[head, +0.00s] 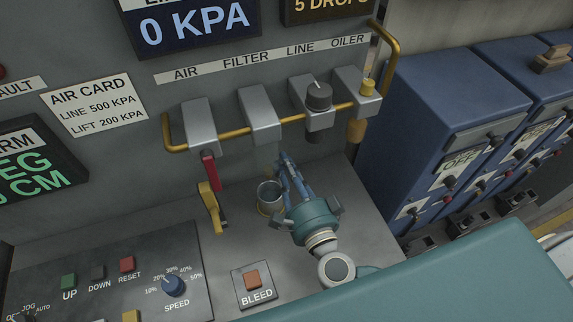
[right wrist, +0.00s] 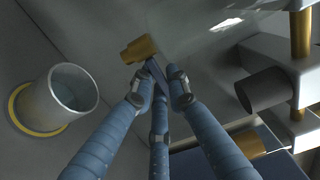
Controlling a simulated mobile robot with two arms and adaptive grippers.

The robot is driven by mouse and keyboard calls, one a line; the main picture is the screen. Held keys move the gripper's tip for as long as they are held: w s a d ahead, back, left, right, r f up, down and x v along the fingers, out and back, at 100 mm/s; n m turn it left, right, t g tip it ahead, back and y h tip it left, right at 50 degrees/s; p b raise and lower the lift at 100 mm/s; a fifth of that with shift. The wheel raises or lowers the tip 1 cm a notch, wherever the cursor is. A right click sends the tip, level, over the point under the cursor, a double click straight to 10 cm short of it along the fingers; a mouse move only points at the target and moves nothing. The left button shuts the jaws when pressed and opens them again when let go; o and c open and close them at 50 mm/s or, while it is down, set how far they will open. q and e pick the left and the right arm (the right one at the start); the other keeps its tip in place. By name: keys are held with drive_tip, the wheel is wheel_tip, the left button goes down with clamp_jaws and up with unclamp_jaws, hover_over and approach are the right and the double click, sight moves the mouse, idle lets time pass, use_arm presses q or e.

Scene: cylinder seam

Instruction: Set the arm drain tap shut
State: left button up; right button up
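A small brass tap piece (right wrist: 138,50) shows just beyond my fingertips in the right wrist view; I take it for the drain tap. In the head view it is hidden or too small to make out, below the filter block (head: 260,113) with its clear bowl. My right gripper (head: 283,160) reaches up under the filter. Its fingers (right wrist: 160,85) are drawn near each other, with the middle one seeming to touch or overlap the brass piece. Whether they grip it I cannot tell. My left gripper is not in view.
A grey cup (head: 270,195) with a yellow base stands left of my gripper; it also shows in the right wrist view (right wrist: 68,95). A red lever with a yellow handle (head: 212,207) hangs further left. The regulator knob (head: 319,95) and brass pipe (head: 390,50) are close on the right.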

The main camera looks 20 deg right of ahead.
idle(0.3)
drive_tip(key=s, duration=1.2)
drive_tip(key=shift+d, duration=0.3)
